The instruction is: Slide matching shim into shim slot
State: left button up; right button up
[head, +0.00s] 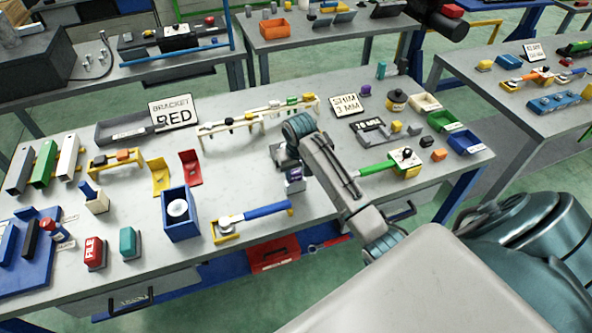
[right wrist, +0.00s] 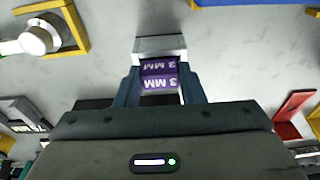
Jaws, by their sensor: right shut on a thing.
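My right gripper (head: 292,172) is low over the middle of the table, pointing down. It is shut on a purple shim (right wrist: 160,76) marked "3 MM", which sits between the two fingers in the right wrist view. The shim also shows as a small purple patch in the head view (head: 294,174). A pale grey metal block (right wrist: 160,46) lies against the shim's far end; I cannot tell whether they are joined. A sign (head: 345,104) reads "SHIM 3 MM". I cannot make out a shim slot for certain. My left gripper is not in view.
A dark frame (head: 368,132) with a white label lies right of my arm. A blue box (head: 180,220), a blue-handled tool (head: 254,214) and a red bracket (head: 190,168) stand to the left. A green-handled tool (head: 380,168) lies to the right.

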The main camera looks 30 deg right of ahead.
jog(key=shift+f, duration=0.45)
jog(key=o, duration=1.6)
jog(key=shift+o, duration=0.2)
jog(key=shift+r, duration=0.1)
jog(key=shift+r+p, duration=0.5)
jog(key=shift+r, duration=2.9)
